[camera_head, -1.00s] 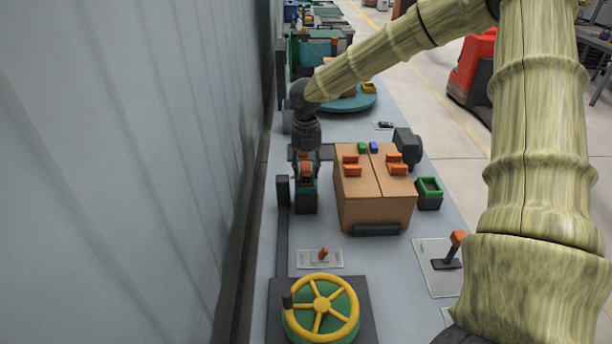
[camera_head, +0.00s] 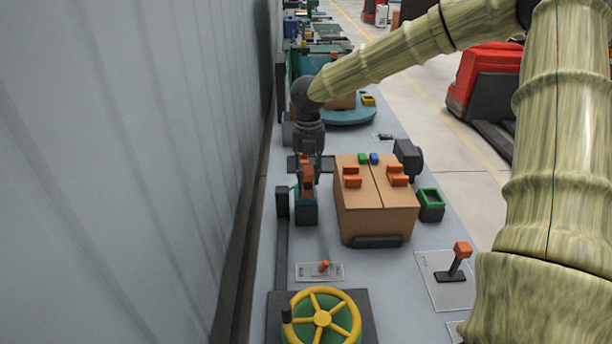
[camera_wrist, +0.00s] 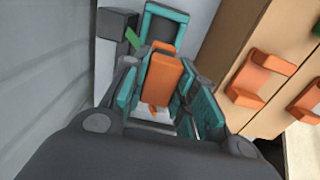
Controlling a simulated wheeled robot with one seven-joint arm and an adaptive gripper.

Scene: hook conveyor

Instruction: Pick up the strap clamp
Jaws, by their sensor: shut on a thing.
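The strap clamp (camera_head: 307,175) is an orange block, upright beneath my wrist, just left of the cardboard box. It also shows in the wrist view (camera_wrist: 164,72), between the two teal-padded fingers. My gripper (camera_wrist: 160,95) is shut on it. In the head view my gripper (camera_head: 306,178) is small and partly merges with the clamp. A dark and teal holder (camera_head: 306,212) stands directly below, and its teal frame (camera_wrist: 178,12) shows behind the clamp in the wrist view. I cannot tell whether the clamp's lower end is clear of the holder.
The cardboard box (camera_head: 375,218) stands close on the right, with similar orange pieces (camera_head: 397,175) on top. A green bin (camera_head: 430,203) is beyond it. A grey wall (camera_head: 130,170) runs along the left. A yellow handwheel (camera_head: 322,318) and an orange-knobbed lever (camera_head: 461,252) are nearer.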

